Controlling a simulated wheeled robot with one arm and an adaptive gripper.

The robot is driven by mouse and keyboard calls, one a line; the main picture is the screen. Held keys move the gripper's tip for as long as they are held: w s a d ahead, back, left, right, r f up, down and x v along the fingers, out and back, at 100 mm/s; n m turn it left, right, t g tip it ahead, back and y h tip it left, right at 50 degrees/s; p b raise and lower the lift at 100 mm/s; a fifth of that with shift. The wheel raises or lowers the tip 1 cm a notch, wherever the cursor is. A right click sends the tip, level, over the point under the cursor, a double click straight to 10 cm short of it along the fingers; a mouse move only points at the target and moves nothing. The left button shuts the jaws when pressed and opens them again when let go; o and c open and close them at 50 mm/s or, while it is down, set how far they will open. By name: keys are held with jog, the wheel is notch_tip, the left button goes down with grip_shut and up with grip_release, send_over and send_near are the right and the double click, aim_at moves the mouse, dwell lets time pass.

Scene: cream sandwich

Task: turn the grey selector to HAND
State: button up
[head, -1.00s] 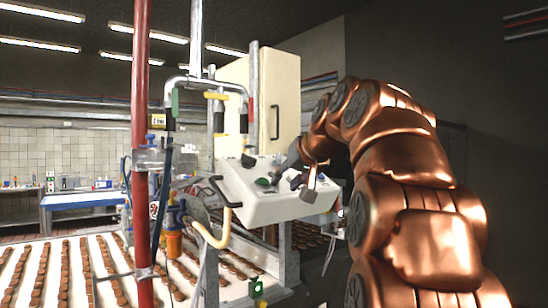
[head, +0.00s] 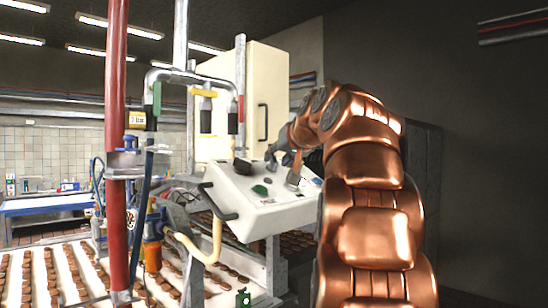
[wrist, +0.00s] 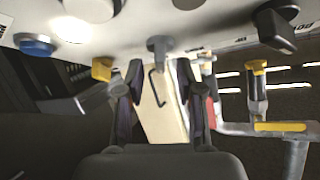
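The grey selector (wrist: 158,46) is a small grey knob on the pale control panel (wrist: 210,22), at upper centre in the wrist view. Its bar points down in the picture, between the lines of my two fingers. My gripper (wrist: 160,70) is open, with one dark finger each side and nothing held. The tips are close to the selector, but I cannot tell whether they touch it. In the head view my gripper (head: 284,157) is at the rear right part of the panel (head: 285,213), and I cannot make out the selector clearly there. The HAND marking is not readable.
A black selector (wrist: 275,22), a blue button (wrist: 35,44), a lit white button (wrist: 72,28) and a yellow part (wrist: 102,69) surround the grey selector. A red post (head: 115,150) and hoses stand left of the panel. A cream cabinet (head: 225,110) stands behind.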

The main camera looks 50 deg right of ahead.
jog(key=shift+x, duration=1.2)
jog(key=shift+c, duration=0.4)
grip_shut()
